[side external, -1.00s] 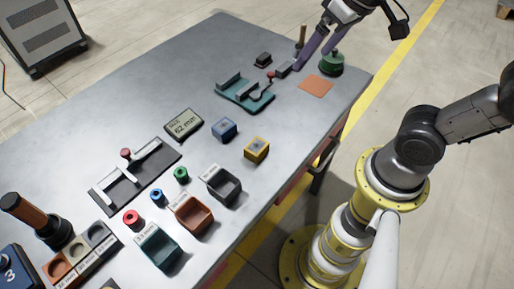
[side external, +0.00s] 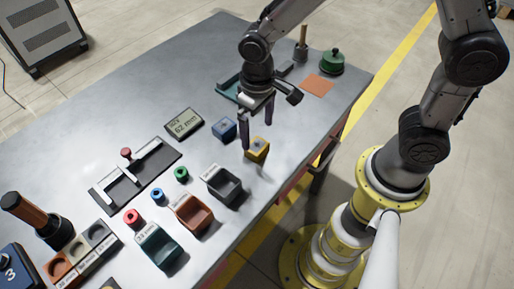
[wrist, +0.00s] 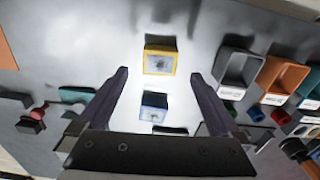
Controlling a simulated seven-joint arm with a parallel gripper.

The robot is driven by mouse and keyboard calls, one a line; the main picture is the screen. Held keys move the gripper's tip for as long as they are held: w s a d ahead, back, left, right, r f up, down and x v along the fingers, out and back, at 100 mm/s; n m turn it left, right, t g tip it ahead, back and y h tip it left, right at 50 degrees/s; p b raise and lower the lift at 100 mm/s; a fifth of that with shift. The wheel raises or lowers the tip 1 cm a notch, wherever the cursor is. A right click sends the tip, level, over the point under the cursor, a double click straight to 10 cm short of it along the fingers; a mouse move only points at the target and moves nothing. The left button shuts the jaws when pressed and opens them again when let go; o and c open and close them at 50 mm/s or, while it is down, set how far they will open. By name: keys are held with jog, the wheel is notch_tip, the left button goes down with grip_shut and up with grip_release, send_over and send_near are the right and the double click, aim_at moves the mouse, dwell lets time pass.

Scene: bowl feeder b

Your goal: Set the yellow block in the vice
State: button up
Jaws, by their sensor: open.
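The yellow block (side external: 257,150) sits on the grey table near its right edge. In the wrist view the yellow block (wrist: 160,60) lies just beyond and between my fingertips. My gripper (side external: 257,136) is open and empty, pointing down close over the yellow block; its two fingers (wrist: 160,74) are spread apart in the wrist view. The teal vice (side external: 227,84) stands further back on the table, mostly hidden behind my gripper; a teal part of it (wrist: 75,93) shows at the left in the wrist view.
A blue block (side external: 222,130) sits beside the yellow one, and in the wrist view the blue block (wrist: 153,107) lies between my fingers. A dark bin (side external: 222,187) stands at the near left. An orange square (side external: 316,87) and a green round container (side external: 332,63) are at the far right.

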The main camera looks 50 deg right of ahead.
aim_at(257, 145)
jog(key=shift+f, duration=3.5)
jog(key=shift+w, duration=0.1)
grip_shut()
jog(key=shift+r, duration=0.1)
